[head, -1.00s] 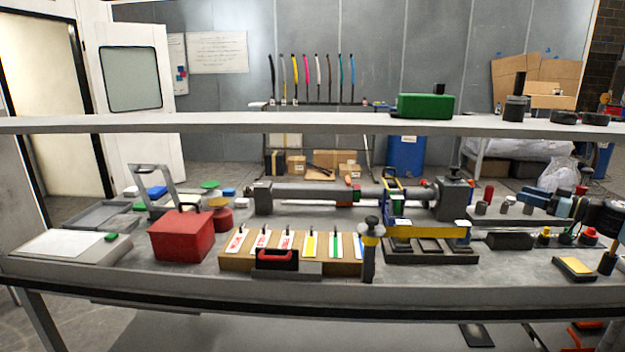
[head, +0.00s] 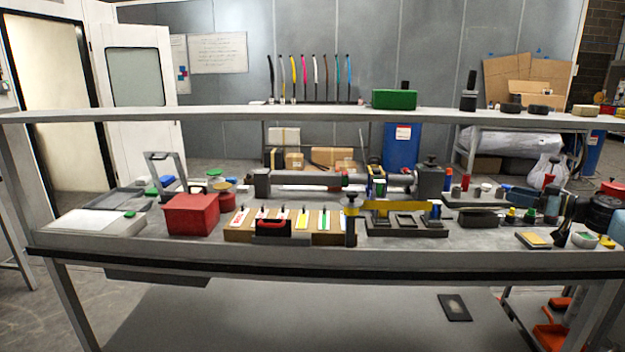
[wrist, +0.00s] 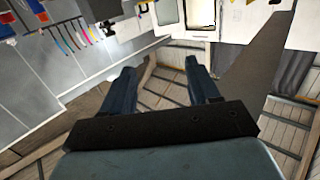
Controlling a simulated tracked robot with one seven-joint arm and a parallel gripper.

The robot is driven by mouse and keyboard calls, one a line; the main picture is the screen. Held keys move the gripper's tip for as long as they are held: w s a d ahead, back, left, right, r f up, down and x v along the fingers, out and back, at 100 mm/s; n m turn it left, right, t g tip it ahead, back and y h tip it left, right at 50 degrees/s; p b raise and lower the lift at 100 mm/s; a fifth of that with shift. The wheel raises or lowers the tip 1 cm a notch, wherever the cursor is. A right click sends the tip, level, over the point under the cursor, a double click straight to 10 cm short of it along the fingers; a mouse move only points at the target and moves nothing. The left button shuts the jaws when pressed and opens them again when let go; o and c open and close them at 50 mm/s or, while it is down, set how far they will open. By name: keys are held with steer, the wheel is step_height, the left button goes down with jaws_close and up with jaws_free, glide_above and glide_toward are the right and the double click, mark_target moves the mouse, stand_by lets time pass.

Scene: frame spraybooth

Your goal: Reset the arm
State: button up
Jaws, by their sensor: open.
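My gripper (wrist: 160,82) shows in the wrist view with its two dark blue fingers spread apart and nothing between them. My arm and gripper do not show in the head view, so where the gripper is relative to the workbench (head: 300,243) cannot be told there.
The bench holds a red box (head: 191,214), a board with coloured strips (head: 325,238), a grey cylinder fixture (head: 430,180) and several small items. A shelf (head: 300,115) runs above it with a green box (head: 394,99). An open doorway (head: 55,110) is at left.

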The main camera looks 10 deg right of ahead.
steer(key=w+a+f+n+g, duration=0.1)
steer(key=w+a+f+g, duration=0.15)
steer(key=a, duration=0.35)
steer(key=w+a+f+g, duration=0.1)
steer(key=w+a+g, duration=0.1)
steer(key=w+a, duration=0.35)
steer(key=s+a+f+g+h, duration=0.1)
steer(key=a+f+g, duration=0.15)
steer(key=a, duration=0.65)
steer(key=s+a+f+g+h, duration=0.1)
steer(key=a+f+g+h, duration=0.15)
steer(key=a, duration=0.65)
steer(key=a+f+g+h, duration=0.15)
steer(key=a+g, duration=0.25)
steer(key=a, duration=0.5)
steer(key=s+a+r+m+h, duration=0.2)
steer(key=s+a+r+h, duration=0.1)
steer(key=s+a+r, duration=0.4)
steer(key=s+a+r+m+h, duration=0.25)
steer(key=s+r, duration=0.25)
steer(key=s, duration=0.3)
steer(key=s+a+r+m+t, duration=0.1)
steer(key=s+r+t, duration=0.1)
steer(key=s, duration=0.6)
steer(key=s+a+r+m+t, duration=0.1)
steer(key=s+r+m+t, duration=0.1)
steer(key=s+r, duration=0.3)
steer(key=shift+s+a+t+y, duration=0.35)
steer(key=shift+s, duration=1.4)
